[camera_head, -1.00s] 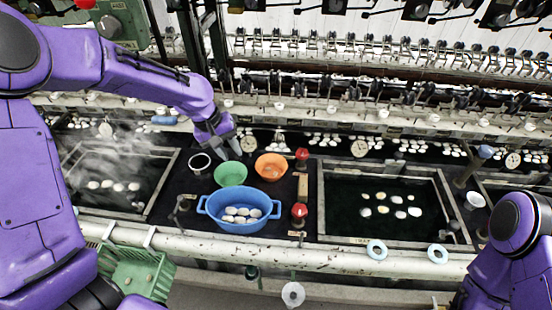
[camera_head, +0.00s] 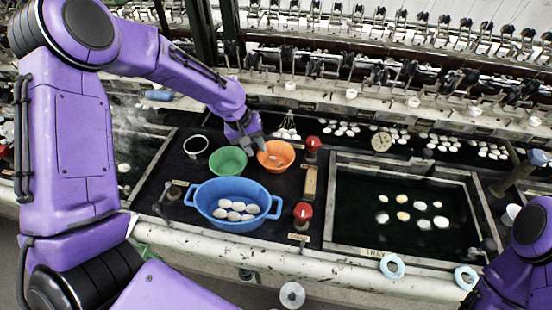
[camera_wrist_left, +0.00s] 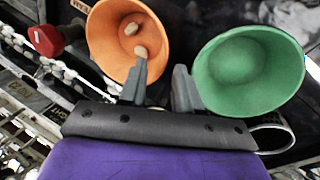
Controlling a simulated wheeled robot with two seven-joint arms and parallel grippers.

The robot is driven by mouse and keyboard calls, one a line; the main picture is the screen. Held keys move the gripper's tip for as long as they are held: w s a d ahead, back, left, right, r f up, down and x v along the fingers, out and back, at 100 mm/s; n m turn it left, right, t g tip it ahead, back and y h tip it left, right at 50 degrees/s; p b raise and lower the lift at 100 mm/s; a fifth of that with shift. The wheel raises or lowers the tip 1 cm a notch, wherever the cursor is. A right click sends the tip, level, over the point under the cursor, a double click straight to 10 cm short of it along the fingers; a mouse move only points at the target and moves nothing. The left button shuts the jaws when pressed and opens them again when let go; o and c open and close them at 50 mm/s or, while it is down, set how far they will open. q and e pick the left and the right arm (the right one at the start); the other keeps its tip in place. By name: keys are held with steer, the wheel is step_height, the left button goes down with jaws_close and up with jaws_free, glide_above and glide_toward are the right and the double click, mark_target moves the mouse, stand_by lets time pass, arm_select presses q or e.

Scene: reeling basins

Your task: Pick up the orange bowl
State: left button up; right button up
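The orange bowl (camera_head: 285,158) stands upright on the dark bench top, right of the green bowl (camera_head: 228,161). In the left wrist view the orange bowl (camera_wrist_left: 108,45) holds a couple of small pale oval pieces, and the green bowl (camera_wrist_left: 245,70) looks empty. My left gripper (camera_head: 256,152) is at the left side of the orange bowl. In the left wrist view its fingers (camera_wrist_left: 159,85) are apart, one over the orange bowl's inside and the other near the green bowl's edge. Contact with the rim cannot be told. My right gripper is out of view.
A blue two-handled tub (camera_head: 208,202) with several white cocoons stands in front of the bowls. A small white-rimmed cup (camera_head: 195,146) is left of the green bowl. Red knobs (camera_head: 303,211) stand to the right, before a dark water basin (camera_head: 344,201). Reeling machinery lines the back.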

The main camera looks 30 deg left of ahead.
mark_target(260, 156)
arm_select(q)
steer(key=x, duration=0.2)
steer(key=p+x, duration=0.1)
steer(key=x, duration=0.1)
steer(key=shift+s+f, duration=0.1)
steer(key=shift+s, duration=0.15)
steer(key=shift+w+d+f, duration=0.1)
steer(key=shift+f, duration=0.1)
steer(key=shift+r, duration=0.1)
jaws_close()
